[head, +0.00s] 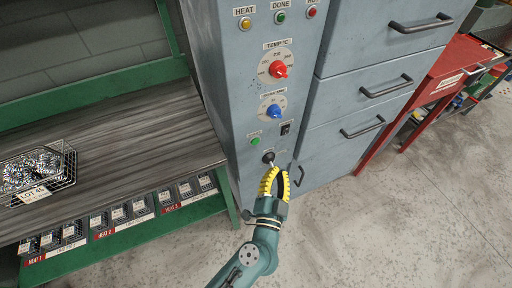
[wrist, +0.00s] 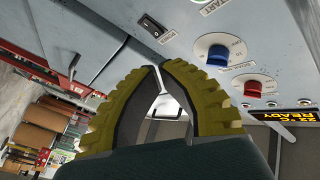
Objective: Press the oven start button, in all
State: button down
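The oven start button is the small green button (head: 255,142) low on the grey control panel, left of a black rocker switch (head: 285,128). In the wrist view a sliver of the green button (wrist: 196,1) shows at the top edge beside a START label (wrist: 215,6). My gripper (head: 276,170) has yellow ribbed fingers and is below and a little right of the button, apart from it. In the wrist view the gripper (wrist: 158,67) has its fingertips together, with no object clearly held. A round black knob (head: 268,157) sits just above the fingertips.
Above are a blue dial (head: 274,111), a red dial (head: 279,70) and lamps. Grey drawers with handles (head: 387,86) stand to the right. A bench (head: 105,125) with a wire basket (head: 62,160) stands left. The wrist view shows a lit READY display (wrist: 290,115).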

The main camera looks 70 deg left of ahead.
jog(key=shift+r, duration=0.1)
jog(key=p, duration=0.2)
send_near(264, 136)
jog(key=w+a, duration=0.3)
jog(key=w, duration=0.1)
jog(key=shift+s+a+r, duration=0.3)
jog(key=shift+a, duration=0.15)
dwell(1.0)
jog(key=shift+a, duration=0.45)
jog(key=shift+s+a, duration=0.1)
jog(key=shift+a, duration=0.25)
dwell(0.4)
jog(key=shift+d, duration=0.1)
jog(key=shift+d+b, duration=0.3)
jog(key=shift+d, duration=0.4)
